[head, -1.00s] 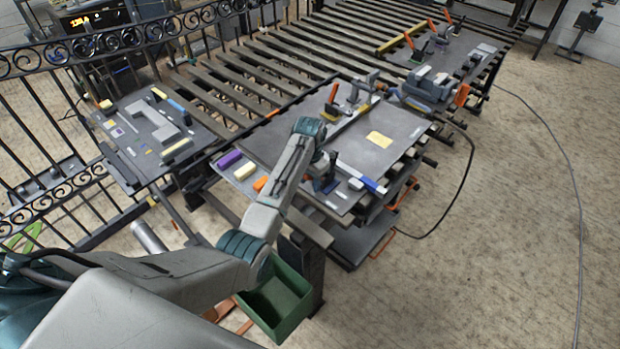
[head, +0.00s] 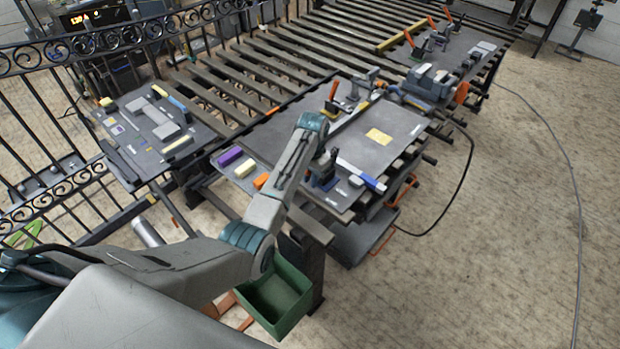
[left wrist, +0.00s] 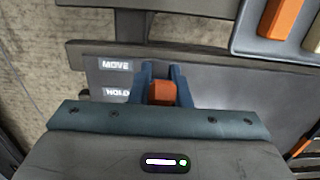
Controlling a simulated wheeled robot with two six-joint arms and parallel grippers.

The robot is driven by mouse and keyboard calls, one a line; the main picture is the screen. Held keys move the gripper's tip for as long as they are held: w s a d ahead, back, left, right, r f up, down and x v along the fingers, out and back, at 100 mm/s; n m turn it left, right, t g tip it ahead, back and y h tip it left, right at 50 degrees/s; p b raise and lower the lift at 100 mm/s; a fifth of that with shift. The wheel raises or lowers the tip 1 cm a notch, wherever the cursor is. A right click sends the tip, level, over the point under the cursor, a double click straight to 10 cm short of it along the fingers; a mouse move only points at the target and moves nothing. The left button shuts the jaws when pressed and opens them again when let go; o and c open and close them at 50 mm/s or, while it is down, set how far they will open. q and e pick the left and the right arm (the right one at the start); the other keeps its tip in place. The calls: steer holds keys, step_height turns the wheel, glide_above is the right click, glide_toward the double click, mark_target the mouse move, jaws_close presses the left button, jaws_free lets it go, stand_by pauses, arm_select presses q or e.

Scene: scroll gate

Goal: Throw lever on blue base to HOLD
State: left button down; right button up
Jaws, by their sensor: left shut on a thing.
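My left gripper (head: 324,165) is over the near edge of the dark worktop, at the lever on the blue base (head: 328,184). In the left wrist view, the left gripper (left wrist: 162,80) is shut on the orange lever handle (left wrist: 162,94), with one blue finger on each side. White labels reading MOVE (left wrist: 115,64) and HOLD (left wrist: 117,92) lie to the left of the fingers, with the handle about level with HOLD. The base and the lower lever are mostly hidden by the gripper. My right gripper is in neither view.
Another orange-handled lever (head: 334,92) stands farther back on the worktop (head: 285,140). A ruler-like bar with a blue end (head: 372,183) and a yellow note (head: 379,137) lie nearby. A green bin (head: 275,300) is below my arm. Purple, cream and orange blocks lie to the left.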

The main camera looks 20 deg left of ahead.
arm_select(q)
steer(key=shift+w+d+r+g+y, duration=0.2)
steer(key=shift+w+r+g+y, duration=0.1)
steer(key=shift+w+r+g, duration=0.4)
steer(key=shift+f+g+b, duration=0.1)
steer(key=shift+g+b, duration=0.4)
steer(key=shift+b, duration=0.05)
steer(key=w+g+b, duration=0.1)
steer(key=b, duration=0.4)
steer(key=w+r+g+y+b, duration=0.1)
steer(key=g+b, duration=0.1)
steer(key=b, duration=0.2)
steer(key=shift+d+b, duration=0.4)
steer(key=shift+r+g+y+b, duration=0.3)
steer(key=shift+r+b, duration=0.05)
steer(key=shift+b, duration=0.35)
steer(key=shift+w, duration=0.1)
steer(key=c, duration=1.4)
jaws_free()
steer(key=shift+o, duration=0.2)
steer(key=shift+r, duration=0.1)
